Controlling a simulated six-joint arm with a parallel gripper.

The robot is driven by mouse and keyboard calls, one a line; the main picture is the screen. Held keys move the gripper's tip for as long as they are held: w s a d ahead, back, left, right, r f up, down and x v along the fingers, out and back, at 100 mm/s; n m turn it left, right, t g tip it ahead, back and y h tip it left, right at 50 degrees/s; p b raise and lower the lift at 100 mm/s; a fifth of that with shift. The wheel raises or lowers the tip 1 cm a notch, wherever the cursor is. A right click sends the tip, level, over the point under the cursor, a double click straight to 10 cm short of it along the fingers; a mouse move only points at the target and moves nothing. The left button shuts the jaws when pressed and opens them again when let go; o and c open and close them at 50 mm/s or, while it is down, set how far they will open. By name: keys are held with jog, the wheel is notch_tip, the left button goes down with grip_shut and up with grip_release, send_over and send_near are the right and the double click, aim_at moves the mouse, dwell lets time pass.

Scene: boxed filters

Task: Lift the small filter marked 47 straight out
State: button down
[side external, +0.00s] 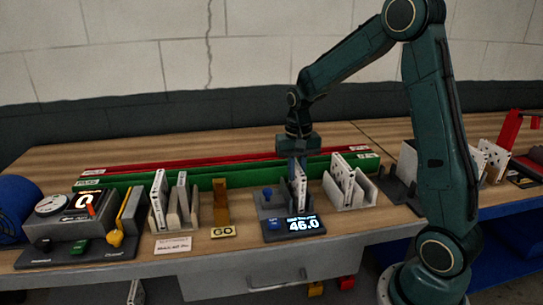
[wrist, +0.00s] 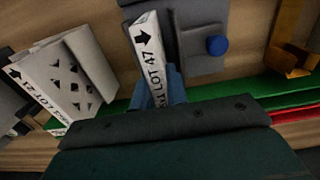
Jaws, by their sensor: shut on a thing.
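The small filter marked LOT 47 (wrist: 149,48) is a thin white box with a black arrow on its edge. It stands upright in the dark grey station with the lit display (side external: 302,224); in the side view the filter (side external: 299,188) shows below my gripper. My gripper (side external: 297,165) points down over the station and is shut on the filter's top end. In the wrist view, blue fingers (wrist: 175,82) sit against the filter near its lettering. The filter's lower end is hidden, so I cannot tell whether it touches the station's floor.
A grey rack (side external: 352,197) with white filters stands close on the right. An orange bracket (side external: 221,205) with a GO plate, another filter rack (side external: 172,212) and a gauge unit (side external: 72,225) stand left. Green (side external: 235,177) and red rails run behind. The station has a blue knob (wrist: 217,45).

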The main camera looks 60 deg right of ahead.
jog(key=c, duration=1.3)
grip_release()
notch_tip(320, 180, up, 14)
jog(key=shift+f, duration=0.1)
